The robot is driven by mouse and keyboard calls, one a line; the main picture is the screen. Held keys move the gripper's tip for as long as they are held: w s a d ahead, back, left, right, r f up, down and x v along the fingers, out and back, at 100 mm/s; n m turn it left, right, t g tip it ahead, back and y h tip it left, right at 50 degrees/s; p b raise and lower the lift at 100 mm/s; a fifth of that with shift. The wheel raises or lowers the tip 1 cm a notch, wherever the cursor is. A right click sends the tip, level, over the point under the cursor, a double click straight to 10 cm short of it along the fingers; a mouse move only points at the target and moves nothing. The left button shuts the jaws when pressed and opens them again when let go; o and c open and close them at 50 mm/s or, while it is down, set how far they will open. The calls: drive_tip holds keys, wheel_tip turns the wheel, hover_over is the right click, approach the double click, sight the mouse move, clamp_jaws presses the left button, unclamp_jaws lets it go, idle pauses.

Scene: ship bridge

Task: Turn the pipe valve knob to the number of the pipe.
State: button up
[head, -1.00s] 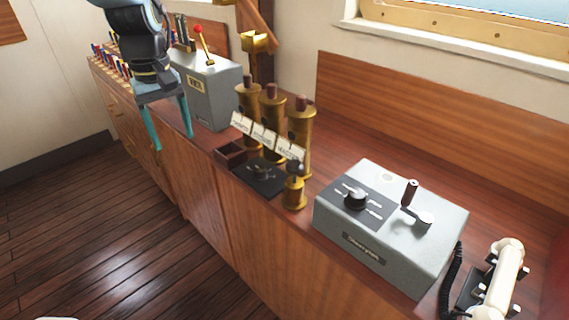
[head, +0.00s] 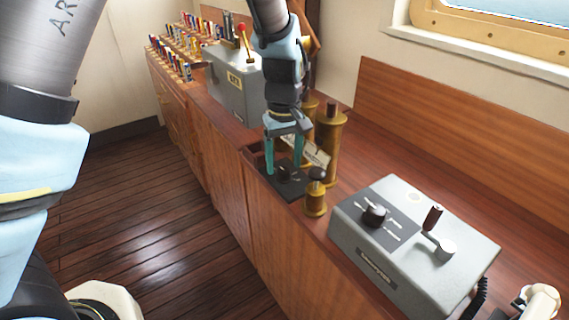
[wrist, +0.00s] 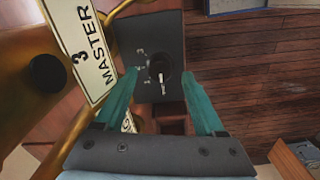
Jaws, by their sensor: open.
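The valve knob (wrist: 156,68) is a dark round knob with a pale pointer, on a black plate (wrist: 170,28). Its pointer points down in the wrist view. Small white marks lie left of it, too small to read surely. The plate also shows in the head view (head: 292,190) on the counter. My gripper (head: 284,170) is open above the plate, its teal fingers pointing down. In the wrist view my gripper (wrist: 160,74) has a fingertip on each side of the knob; contact cannot be told.
Brass pipes (head: 328,145) stand close behind the plate, partly hidden by my arm. A short brass post (head: 316,198) stands right of it. A grey box with a lever (head: 400,235) sits further right, another grey box (head: 232,88) to the left. Open floor lies in front.

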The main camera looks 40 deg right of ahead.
drive_tip(key=shift+f, duration=0.9)
clamp_jaws()
